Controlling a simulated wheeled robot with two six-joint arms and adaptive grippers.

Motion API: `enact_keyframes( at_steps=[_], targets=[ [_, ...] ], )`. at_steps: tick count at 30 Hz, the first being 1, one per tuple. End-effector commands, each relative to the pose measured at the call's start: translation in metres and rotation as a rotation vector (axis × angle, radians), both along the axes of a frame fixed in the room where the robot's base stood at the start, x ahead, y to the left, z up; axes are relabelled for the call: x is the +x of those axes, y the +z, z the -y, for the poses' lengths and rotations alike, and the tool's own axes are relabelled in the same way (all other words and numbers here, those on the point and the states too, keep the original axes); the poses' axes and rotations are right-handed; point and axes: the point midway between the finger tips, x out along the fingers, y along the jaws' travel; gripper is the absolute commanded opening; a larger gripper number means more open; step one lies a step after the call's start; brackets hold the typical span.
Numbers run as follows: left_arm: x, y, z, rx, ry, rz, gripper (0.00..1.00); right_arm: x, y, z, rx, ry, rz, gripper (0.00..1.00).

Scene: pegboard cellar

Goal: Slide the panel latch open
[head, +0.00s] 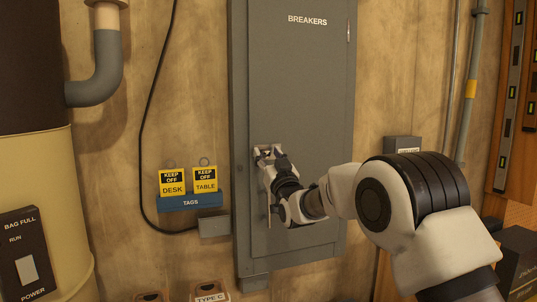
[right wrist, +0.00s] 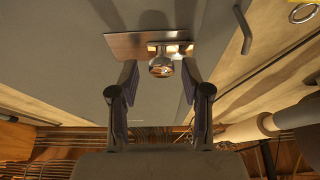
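The grey breaker panel (head: 305,95), marked BREAKERS, is on the wall at the middle of the head view. In the right wrist view, its latch has a shiny round knob (right wrist: 161,67) on a flat metal plate (right wrist: 124,44). My right gripper (head: 268,156) is at the panel's lower left, covering most of the latch in the head view. In the right wrist view, my right gripper (right wrist: 159,80) is open, with one finger on each side of the knob and visible gaps between. My left gripper is not in view.
A bent handle (right wrist: 242,30) shows at upper right in the wrist view.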

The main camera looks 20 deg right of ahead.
Motion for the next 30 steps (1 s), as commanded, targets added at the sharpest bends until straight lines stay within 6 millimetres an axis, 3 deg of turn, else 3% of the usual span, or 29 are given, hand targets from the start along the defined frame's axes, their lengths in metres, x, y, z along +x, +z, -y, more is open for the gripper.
enact_keyframes(
  at_steps=[1,3,11,18,26,27,29,30],
  targets=[
    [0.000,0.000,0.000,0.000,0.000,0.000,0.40,0.000,0.000,0.000,0.000,0.000,0.000,0.25],
    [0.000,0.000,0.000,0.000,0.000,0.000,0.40,0.000,0.000,0.000,0.000,0.000,0.000,0.01],
    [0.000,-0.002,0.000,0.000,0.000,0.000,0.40,0.000,-0.001,0.002,0.000,0.000,-0.001,0.00],
    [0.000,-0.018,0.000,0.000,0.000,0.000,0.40,0.001,-0.003,0.032,0.001,-0.002,0.001,0.00],
    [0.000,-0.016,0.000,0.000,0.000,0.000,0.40,0.001,-0.001,0.035,0.002,-0.001,-0.002,0.00],
    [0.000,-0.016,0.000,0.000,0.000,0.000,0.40,0.001,-0.001,0.035,0.002,-0.001,-0.002,0.28],
    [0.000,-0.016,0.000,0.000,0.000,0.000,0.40,0.001,-0.001,0.035,0.002,-0.001,-0.002,0.50],
    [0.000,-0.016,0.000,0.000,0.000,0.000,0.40,0.001,-0.001,0.035,0.002,-0.001,-0.001,0.50]
  ],
)
